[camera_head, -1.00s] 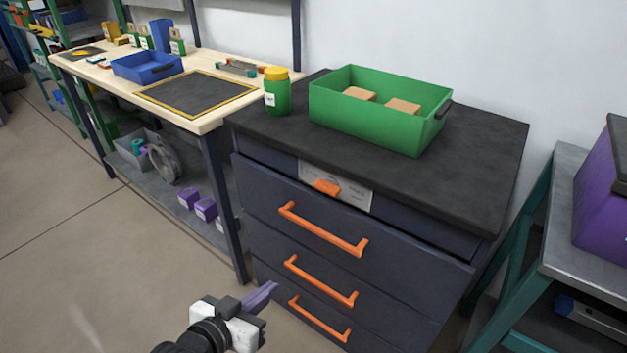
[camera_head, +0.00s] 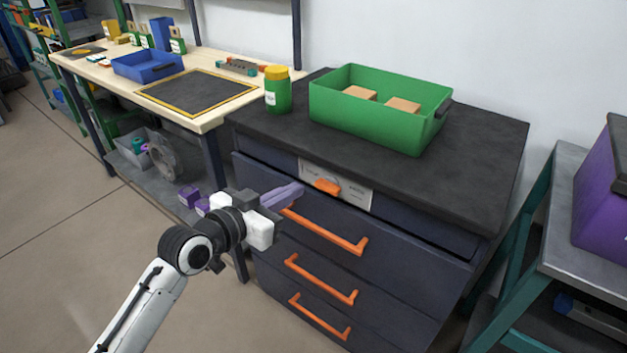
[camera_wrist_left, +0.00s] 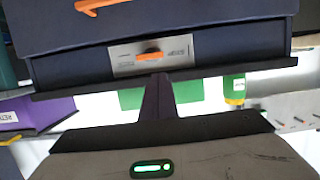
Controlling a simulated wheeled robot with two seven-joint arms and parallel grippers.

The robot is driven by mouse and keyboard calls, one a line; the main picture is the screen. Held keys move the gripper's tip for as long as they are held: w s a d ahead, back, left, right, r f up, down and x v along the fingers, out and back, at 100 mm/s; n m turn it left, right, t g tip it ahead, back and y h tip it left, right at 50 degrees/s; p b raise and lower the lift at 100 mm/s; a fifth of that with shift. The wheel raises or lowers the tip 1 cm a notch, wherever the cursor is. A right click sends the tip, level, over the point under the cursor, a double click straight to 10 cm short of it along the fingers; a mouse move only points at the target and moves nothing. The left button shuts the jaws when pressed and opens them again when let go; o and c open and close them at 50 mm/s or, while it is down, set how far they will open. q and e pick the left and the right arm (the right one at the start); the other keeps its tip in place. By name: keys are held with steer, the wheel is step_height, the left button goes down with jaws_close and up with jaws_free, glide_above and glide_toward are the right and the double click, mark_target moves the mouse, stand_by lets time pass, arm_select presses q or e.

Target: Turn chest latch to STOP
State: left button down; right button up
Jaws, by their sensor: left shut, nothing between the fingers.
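The dark chest of drawers (camera_head: 420,275) stands in the middle, with an orange latch (camera_head: 327,186) on a pale label plate (camera_head: 352,195) above the top drawer. The latch also shows in the left wrist view (camera_wrist_left: 150,57), lying roughly along the plate; the plate's lettering is too small to read. My left gripper (camera_head: 298,188) is shut and empty, its purple-grey fingers pointing at the latch from just left of it. In the left wrist view the shut fingers (camera_wrist_left: 157,80) end just short of the latch; I cannot tell whether they touch. My right gripper is not in view.
A green bin (camera_head: 365,125) with two tan blocks and a yellow-lidded green jar (camera_head: 277,90) stand on the chest. Orange drawer handles (camera_head: 322,232) stick out below the latch. A workbench (camera_head: 205,121) is at left, a grey table (camera_head: 600,245) at right.

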mark_target(329, 186)
arm_select(q)
steer(key=x, duration=0.8)
steer(key=shift+w+d+b, duration=0.1)
steer(key=shift+w+b, duration=0.05)
steer(key=shift+b, duration=0.25)
